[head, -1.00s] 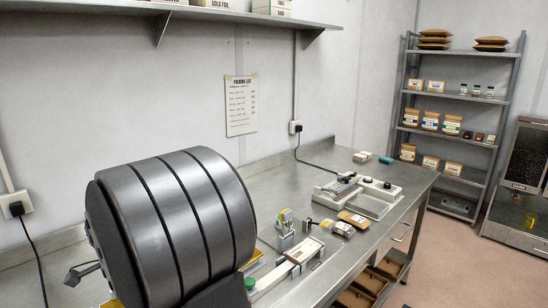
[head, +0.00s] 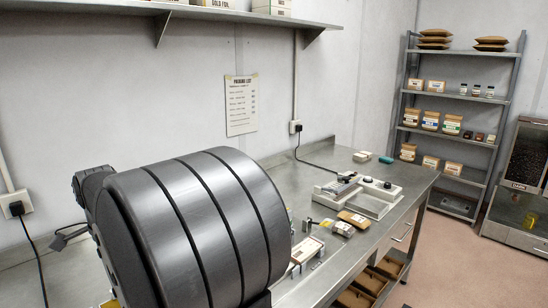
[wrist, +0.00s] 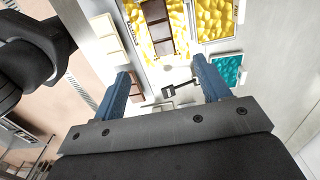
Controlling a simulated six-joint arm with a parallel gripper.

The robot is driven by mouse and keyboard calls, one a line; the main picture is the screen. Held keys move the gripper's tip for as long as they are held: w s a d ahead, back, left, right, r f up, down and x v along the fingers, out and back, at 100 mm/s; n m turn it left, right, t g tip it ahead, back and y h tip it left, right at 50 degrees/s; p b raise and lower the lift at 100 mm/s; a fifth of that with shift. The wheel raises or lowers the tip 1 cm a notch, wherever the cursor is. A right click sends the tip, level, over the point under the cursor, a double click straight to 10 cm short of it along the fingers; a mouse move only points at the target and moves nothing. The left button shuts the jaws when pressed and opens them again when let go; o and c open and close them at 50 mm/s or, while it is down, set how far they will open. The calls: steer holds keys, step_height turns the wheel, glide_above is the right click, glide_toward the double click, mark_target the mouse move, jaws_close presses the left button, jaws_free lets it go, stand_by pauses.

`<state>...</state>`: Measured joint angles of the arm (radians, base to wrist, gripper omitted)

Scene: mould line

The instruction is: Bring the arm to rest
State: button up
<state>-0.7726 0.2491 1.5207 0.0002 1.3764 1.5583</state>
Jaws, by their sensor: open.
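My gripper (wrist: 160,68) shows in the wrist view with its two blue fingers spread wide apart. Nothing is held between them. Beyond the fingers is a work surface with trays on it, apart from the gripper. In the head view a large dark grey link of my arm (head: 190,235) fills the lower left and hides part of the bench. My gripper does not show in the head view.
The steel bench (head: 330,165) carries a white device (head: 358,192) and small boxes. The wrist view shows yellow-filled trays (wrist: 216,18), a teal tray (wrist: 228,70) and a small dark tool (wrist: 180,88). A wall shelf (head: 215,14) overhangs the bench. Shelving (head: 460,95) stands at the back right.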

step_height(320, 180, down, 8)
steer(key=shift+f, duration=0.1)
stand_by(0.4)
